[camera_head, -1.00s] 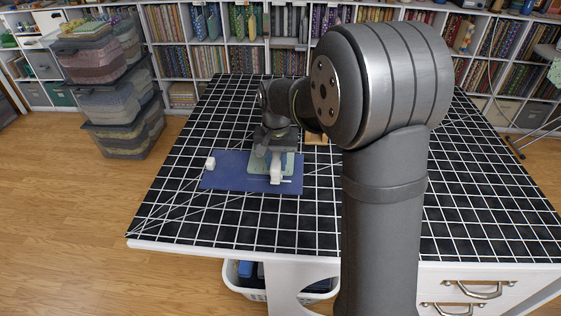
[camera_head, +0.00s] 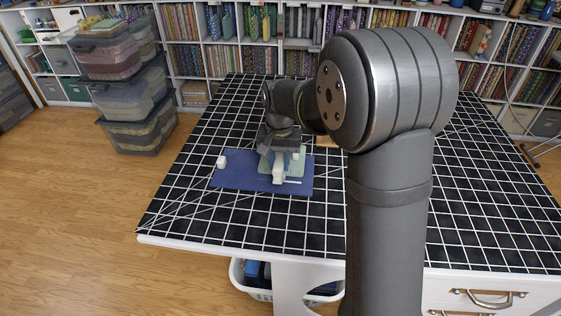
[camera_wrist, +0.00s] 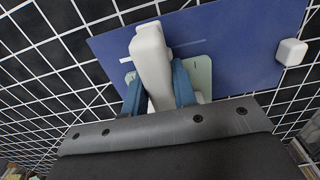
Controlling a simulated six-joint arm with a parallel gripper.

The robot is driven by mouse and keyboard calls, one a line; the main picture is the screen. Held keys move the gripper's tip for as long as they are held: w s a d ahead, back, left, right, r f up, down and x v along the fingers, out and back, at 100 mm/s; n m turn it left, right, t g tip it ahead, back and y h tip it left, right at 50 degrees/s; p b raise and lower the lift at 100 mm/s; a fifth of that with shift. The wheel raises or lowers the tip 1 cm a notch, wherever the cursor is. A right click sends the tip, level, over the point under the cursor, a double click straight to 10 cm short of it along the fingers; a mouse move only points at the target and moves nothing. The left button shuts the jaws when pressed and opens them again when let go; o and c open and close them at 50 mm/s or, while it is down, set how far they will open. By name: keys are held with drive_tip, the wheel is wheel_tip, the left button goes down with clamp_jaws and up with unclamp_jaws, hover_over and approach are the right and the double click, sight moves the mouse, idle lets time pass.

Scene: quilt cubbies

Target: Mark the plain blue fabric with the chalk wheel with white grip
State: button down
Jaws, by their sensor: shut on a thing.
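The plain blue fabric (camera_head: 235,178) lies flat on the black gridded table top. It fills the top of the wrist view (camera_wrist: 235,45). My gripper (camera_wrist: 158,92) is shut on the chalk wheel with white grip (camera_wrist: 150,55), a blue finger on each side. In the head view the chalk wheel (camera_head: 279,174) reaches down over the fabric's front part. Its tip hides the exact contact. A short white line (camera_head: 294,182) shows on the fabric to its right. A pale green flat piece (camera_wrist: 202,72) lies beneath my gripper, partly hidden.
A small white block (camera_head: 221,162) stands at the fabric's left edge; it also shows in the wrist view (camera_wrist: 291,52). A small pale object (camera_head: 295,156) is right of my gripper. The gridded table (camera_head: 215,222) is clear in front. Stacked bins (camera_head: 135,100) stand left.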

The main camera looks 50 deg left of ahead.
drive_tip(key=shift+s, duration=0.1)
drive_tip(key=shift+s+a, duration=0.7)
drive_tip(key=shift+a, duration=0.05)
drive_tip(key=shift+a, duration=0.1)
drive_tip(key=shift+s+a, duration=0.7)
drive_tip(key=shift+s, duration=0.05)
drive_tip(key=shift+s, duration=0.1)
drive_tip(key=shift+s+a, duration=0.7)
drive_tip(key=shift+a, duration=0.05)
drive_tip(key=shift+s+a, duration=0.1)
drive_tip(key=shift+s, duration=0.05)
drive_tip(key=shift+r, duration=0.1)
